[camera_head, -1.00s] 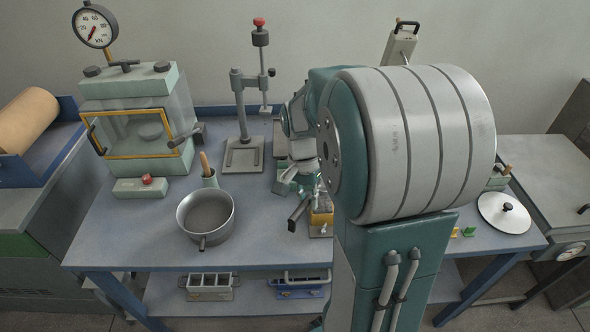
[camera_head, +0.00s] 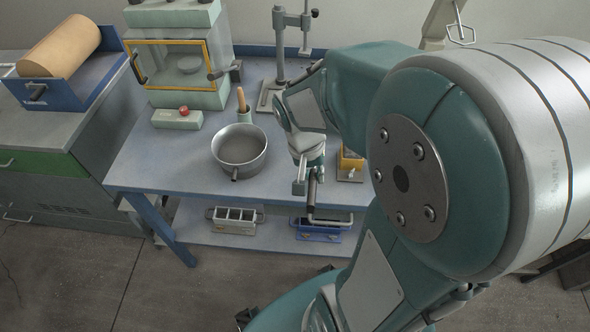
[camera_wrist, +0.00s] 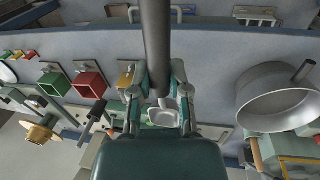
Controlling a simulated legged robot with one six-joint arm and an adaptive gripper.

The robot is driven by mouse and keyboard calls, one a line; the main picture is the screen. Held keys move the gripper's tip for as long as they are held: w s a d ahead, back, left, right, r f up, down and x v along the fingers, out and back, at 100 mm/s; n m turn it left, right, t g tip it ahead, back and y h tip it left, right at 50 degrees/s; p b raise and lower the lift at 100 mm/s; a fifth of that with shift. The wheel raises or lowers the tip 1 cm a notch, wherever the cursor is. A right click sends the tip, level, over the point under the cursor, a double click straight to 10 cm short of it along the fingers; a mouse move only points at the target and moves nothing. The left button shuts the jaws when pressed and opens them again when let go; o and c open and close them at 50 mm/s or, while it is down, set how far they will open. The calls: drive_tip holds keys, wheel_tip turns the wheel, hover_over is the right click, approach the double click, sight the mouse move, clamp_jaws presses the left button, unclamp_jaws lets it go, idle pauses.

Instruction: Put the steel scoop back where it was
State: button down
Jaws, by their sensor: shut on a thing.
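My gripper (camera_head: 309,172) is over the front part of the blue-grey bench, right of the saucepan. In the wrist view its two fingers (camera_wrist: 158,92) are shut on a dark rod-like handle (camera_wrist: 155,45), which I take to be the steel scoop's. A small pale square pan (camera_wrist: 163,118) shows between the fingers and looks like the scoop's bowl. In the head view the dark handle (camera_head: 312,188) hangs by the gripper near the bench's front edge. The bowl is not clear there. Nothing visible marks the scoop's former place.
The saucepan (camera_head: 240,150) and a holder with a wooden handle (camera_head: 242,102) stand left of my gripper. A yellow block (camera_head: 351,163) is close on the right. Red (camera_wrist: 90,84) and green (camera_wrist: 54,83) open boxes show in the wrist view. A press stand (camera_head: 279,60) stands behind.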

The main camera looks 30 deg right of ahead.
drive_tip(key=shift+a+f, duration=0.15)
drive_tip(key=shift+a, duration=0.1)
drive_tip(key=w+d+f, duration=0.3)
drive_tip(key=w+f, duration=0.1)
drive_tip(key=w, duration=0.4)
hover_over(297, 171)
drive_tip(key=f, duration=0.5)
drive_tip(key=shift+s+a, duration=0.1)
drive_tip(key=shift+s, duration=0.2)
drive_tip(key=shift+w+d+f, duration=0.25)
drive_tip(key=shift+w+f, duration=0.05)
drive_tip(key=shift+f, duration=0.15)
wheel_tip(297, 171, down, 2)
drive_tip(key=shift+f, duration=0.25)
drive_tip(key=shift+w+a+f, duration=0.1)
drive_tip(key=shift+a+f, duration=0.15)
drive_tip(key=c, duration=0.6)
unclamp_jaws()
drive_tip(key=shift+d+f, duration=0.15)
